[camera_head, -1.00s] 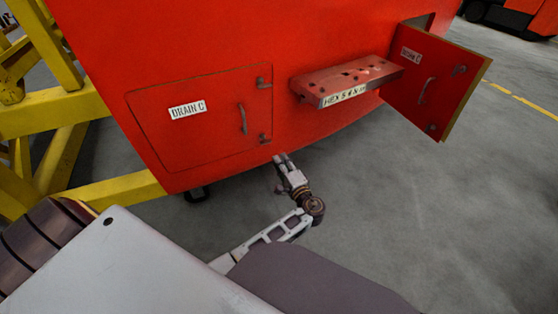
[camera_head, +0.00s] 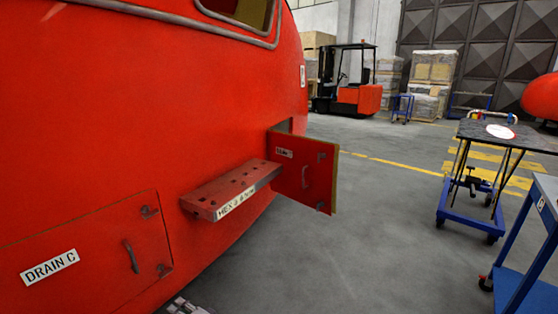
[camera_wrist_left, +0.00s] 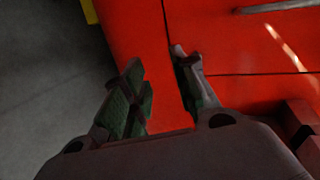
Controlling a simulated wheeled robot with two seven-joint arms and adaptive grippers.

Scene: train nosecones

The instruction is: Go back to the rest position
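My left gripper (camera_wrist_left: 158,72) is open in the left wrist view, its two dark fingers with green inner pads apart and nothing between them. It is close to the lower right corner of the shut DRAIN C door on the red nosecone (camera_wrist_left: 240,45). In the head view only the tip of this gripper (camera_head: 185,307) shows at the bottom edge, low beside the nosecone (camera_head: 150,110). Whether it touches the red surface I cannot tell. My right gripper is in neither view.
A red tool shelf (camera_head: 232,188) sticks out above and right of the left gripper. An open hatch door (camera_head: 318,175) stands beyond it. The DRAIN C door (camera_head: 95,255) has a handle. A black-topped table (camera_head: 500,137) and blue cart (camera_head: 540,210) stand right. Grey floor (camera_head: 370,240) between is clear.

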